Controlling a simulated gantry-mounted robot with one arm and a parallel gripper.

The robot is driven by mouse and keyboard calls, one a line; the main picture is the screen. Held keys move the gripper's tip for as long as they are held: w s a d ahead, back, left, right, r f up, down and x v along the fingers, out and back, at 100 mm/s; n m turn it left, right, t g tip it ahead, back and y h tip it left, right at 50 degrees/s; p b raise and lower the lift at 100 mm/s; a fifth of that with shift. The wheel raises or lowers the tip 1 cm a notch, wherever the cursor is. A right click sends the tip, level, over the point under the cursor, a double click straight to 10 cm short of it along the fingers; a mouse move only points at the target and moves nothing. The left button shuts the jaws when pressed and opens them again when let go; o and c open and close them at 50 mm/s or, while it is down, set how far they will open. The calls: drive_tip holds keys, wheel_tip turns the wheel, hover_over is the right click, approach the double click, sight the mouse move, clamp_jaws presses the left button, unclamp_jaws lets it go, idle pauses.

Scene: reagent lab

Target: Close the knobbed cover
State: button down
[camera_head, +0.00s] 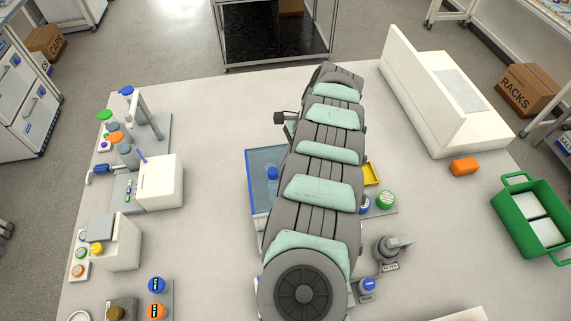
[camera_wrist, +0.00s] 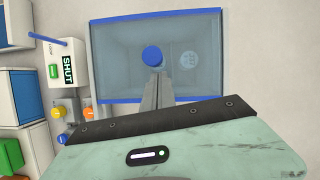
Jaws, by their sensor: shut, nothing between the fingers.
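The knobbed cover (camera_wrist: 120,75) is a see-through, bluish panel with a blue rim. It fills the upper middle of the wrist view, with a round blue knob (camera_wrist: 152,54) on it. In the head view the cover (camera_head: 264,160) shows left of my arm, which hides its right part, and the knob (camera_head: 272,174) is visible. My gripper (camera_wrist: 156,76) is shut and empty, its fingertips close below the knob in the wrist view. I cannot tell whether they touch it. The head view hides the gripper behind my arm. How far the cover is open is unclear.
A white box labelled SHUT (camera_wrist: 66,66) stands left of the cover in the wrist view. White devices (camera_head: 160,182) line the table's left side. A white machine with an upright panel (camera_head: 440,100), an orange block (camera_head: 464,167) and a green crate (camera_head: 505,205) are at right.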

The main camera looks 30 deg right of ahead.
drive_tip(key=shift+s+d+f+b, duration=0.15)
drive_tip(key=shift+d+f+b, duration=0.1)
drive_tip(key=shift+d+b, duration=0.25)
drive_tip(key=shift+s+d+f+b, duration=0.1)
drive_tip(key=shift+d+f+b, duration=0.15)
drive_tip(key=shift+d, duration=0.4)
drive_tip(key=b+v, duration=0.1)
drive_tip(key=v, duration=1)
